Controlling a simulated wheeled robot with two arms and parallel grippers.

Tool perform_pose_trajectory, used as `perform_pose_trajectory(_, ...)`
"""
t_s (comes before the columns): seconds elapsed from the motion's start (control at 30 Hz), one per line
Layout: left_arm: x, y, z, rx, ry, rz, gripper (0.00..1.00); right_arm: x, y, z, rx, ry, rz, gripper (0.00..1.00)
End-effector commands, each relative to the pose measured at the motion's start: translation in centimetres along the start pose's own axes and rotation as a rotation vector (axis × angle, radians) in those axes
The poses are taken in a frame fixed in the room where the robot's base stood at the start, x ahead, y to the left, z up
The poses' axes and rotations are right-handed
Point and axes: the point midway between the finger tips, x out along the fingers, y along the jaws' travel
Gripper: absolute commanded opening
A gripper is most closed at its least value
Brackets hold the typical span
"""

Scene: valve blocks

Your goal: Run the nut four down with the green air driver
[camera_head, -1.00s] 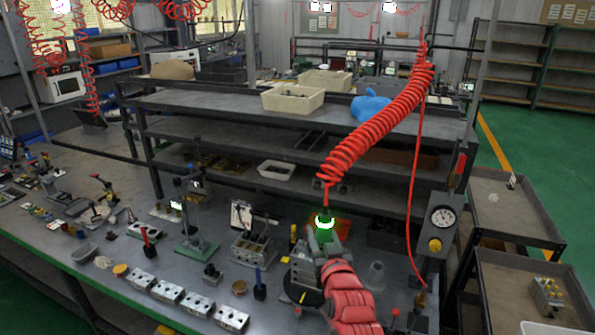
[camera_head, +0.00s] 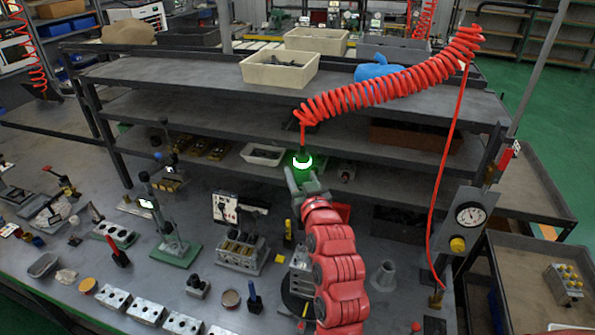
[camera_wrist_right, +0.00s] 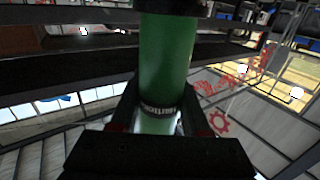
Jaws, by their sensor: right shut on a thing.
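The green air driver (camera_head: 303,170) is held by my right gripper (camera_head: 306,188) above the back of the bench, seen against the shelves. Its top has a glowing white ring, and a coiled red hose (camera_head: 390,82) runs from it to the upper right. In the right wrist view the green driver body (camera_wrist_right: 167,60) stands between the fingers of my right gripper (camera_wrist_right: 160,118). A grey metal block (camera_head: 301,268) stands on the bench, partly hidden by my right arm. I cannot make out nut four. My left gripper is not in view.
A row of silver valve blocks (camera_head: 147,307) lies along the front of the bench. A multi-hole block (camera_head: 241,252) and a blue-handled tool (camera_head: 254,298) stand left of my arm. A clear cone (camera_head: 384,275) and a gauge post (camera_head: 469,216) stand to the right.

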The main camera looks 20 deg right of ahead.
Motion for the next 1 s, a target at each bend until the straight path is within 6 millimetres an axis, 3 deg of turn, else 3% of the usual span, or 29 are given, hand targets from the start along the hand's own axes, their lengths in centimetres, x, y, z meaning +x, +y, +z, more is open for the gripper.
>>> perform_pose_trajectory(0.3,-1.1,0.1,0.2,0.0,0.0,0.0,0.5,-0.2,0.0,0.0,0.001,0.005,-0.001,0.0)
perform_pose_trajectory(0.7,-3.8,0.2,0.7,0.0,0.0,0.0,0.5,-0.1,0.0,3.8,0.0,0.004,0.0,0.0)
perform_pose_trajectory(1.0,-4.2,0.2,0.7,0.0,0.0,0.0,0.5,-0.1,0.0,4.5,0.0,0.005,0.0,0.0)
